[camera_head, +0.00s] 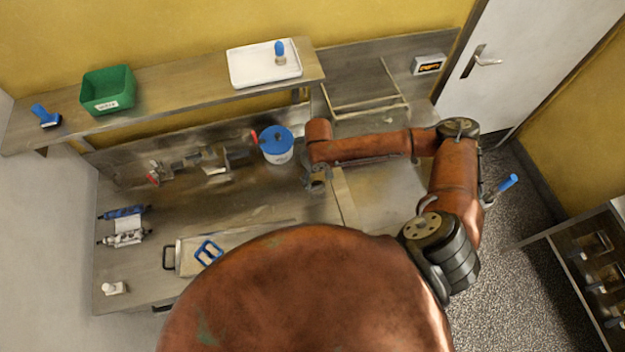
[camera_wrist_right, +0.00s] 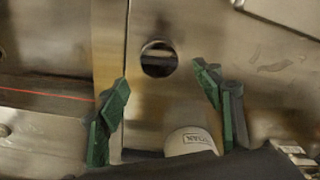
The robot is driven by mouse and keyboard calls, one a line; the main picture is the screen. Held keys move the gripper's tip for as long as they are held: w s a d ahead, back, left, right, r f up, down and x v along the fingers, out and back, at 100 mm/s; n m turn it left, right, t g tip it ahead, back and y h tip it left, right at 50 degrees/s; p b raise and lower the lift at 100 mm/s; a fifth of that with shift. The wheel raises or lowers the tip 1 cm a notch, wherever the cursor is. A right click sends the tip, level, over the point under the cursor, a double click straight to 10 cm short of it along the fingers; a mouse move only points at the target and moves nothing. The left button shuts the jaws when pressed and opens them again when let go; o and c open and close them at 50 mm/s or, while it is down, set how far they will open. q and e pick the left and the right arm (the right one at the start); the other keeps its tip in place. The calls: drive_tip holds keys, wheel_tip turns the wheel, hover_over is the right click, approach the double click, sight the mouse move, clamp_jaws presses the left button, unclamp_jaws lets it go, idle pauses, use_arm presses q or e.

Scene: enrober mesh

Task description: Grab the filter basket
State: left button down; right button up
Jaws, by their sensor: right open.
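I cannot clearly pick out the filter basket. In the head view, several metal fittings (camera_head: 190,163) lie along the back of the steel bench, and the basket may be among them, but they are too small to tell. My right gripper (camera_head: 317,182) hangs over the bench, just right of a white bucket with a blue lid (camera_head: 277,145). In the right wrist view its green fingers (camera_wrist_right: 160,78) are spread and empty, in front of a steel panel with a dark round hole (camera_wrist_right: 158,60). A white labelled thing (camera_wrist_right: 190,141) shows low between the fingers. My left gripper is not in view.
A shelf above the bench holds a green bin (camera_head: 108,92), a white tray (camera_head: 264,75) and a blue brush (camera_head: 46,116). A tray with a blue-handled tool (camera_head: 208,253) lies at the bench front. A wire frame (camera_head: 366,101) stands behind my right arm.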

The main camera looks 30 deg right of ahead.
sight(318, 186)
drive_tip(key=shift+s+f, duration=0.3)
drive_tip(key=shift+f, duration=0.55)
wheel_tip(318, 186, down, 2)
drive_tip(key=shift+f+p, duration=0.1)
drive_tip(key=shift+p, duration=0.4)
wheel_tip(318, 186, down, 3)
drive_tip(key=shift+r, duration=0.1)
drive_tip(key=shift+f, duration=0.2)
drive_tip(key=c, duration=1.1)
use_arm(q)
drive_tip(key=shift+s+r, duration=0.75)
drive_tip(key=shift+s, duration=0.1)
use_arm(e)
drive_tip(key=shift+c, duration=0.6)
